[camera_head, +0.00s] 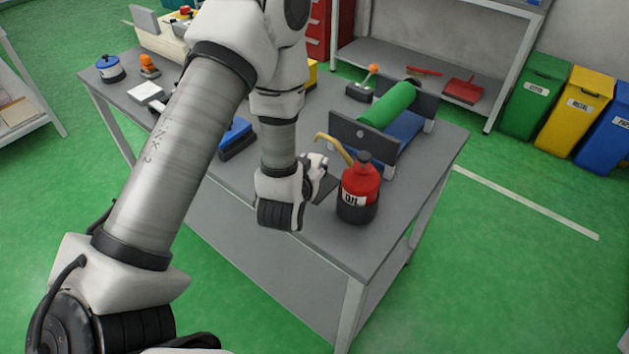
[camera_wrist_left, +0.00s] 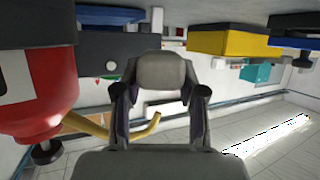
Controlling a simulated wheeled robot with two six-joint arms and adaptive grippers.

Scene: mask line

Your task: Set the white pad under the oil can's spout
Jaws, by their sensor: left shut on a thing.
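The red oil can (camera_head: 358,190) stands upright near the table's front right corner, with its tan spout (camera_head: 333,147) reaching out to the left. My left gripper (camera_head: 319,172) is just left of the can, low under the spout side. In the left wrist view, where the scene hangs upside down, its fingers (camera_wrist_left: 160,92) are closed on a pale greyish pad (camera_wrist_left: 160,70). The can (camera_wrist_left: 35,92) and spout (camera_wrist_left: 130,128) show there beside and behind the fingers. In the head view the pad is mostly hidden by the gripper. My right gripper is not visible.
A green roller (camera_head: 387,104) between dark end plates stands behind the can. A blue brush-like block (camera_head: 236,140) lies left of my gripper. A white flat item (camera_head: 146,92) and a blue-lidded pot (camera_head: 110,69) sit at the table's far left.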

